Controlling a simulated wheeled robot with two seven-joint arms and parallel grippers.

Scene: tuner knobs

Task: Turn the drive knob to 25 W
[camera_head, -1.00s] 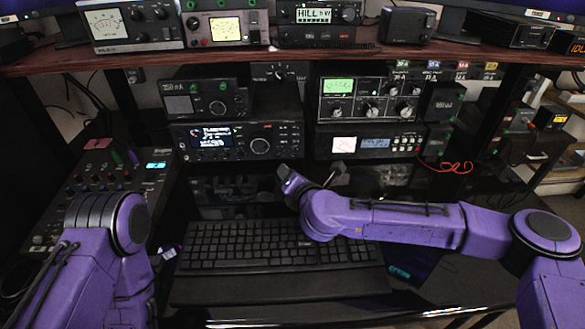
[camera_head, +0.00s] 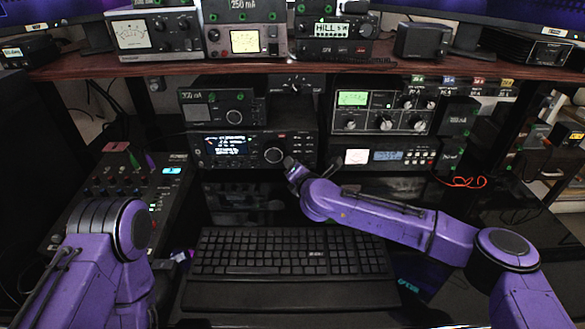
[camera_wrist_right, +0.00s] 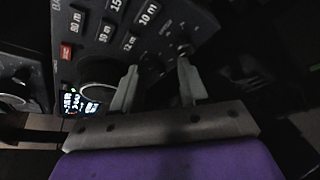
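The radio (camera_head: 252,148) with a lit display and a large round dial (camera_head: 274,155) sits on the desk below the shelf. My right gripper (camera_head: 291,164) is in front of its lower right part. In the right wrist view my right gripper (camera_wrist_right: 158,66) is open, its two fingers apart and pointing at the panel. A small knob (camera_wrist_right: 184,49) sits just beyond the fingertips, nearer the right finger; contact cannot be told. Its label is too small to read, so I cannot confirm it is the drive knob. My left arm (camera_head: 115,245) shows at the left; its gripper is out of view.
A black keyboard (camera_head: 290,255) lies in front of the radio. A mixer (camera_head: 125,190) is at the left, and a tuner with a green meter (camera_head: 380,110) is at the right. In the wrist view, the large dial (camera_wrist_right: 98,75) is close left of the fingers, below band buttons (camera_wrist_right: 110,25).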

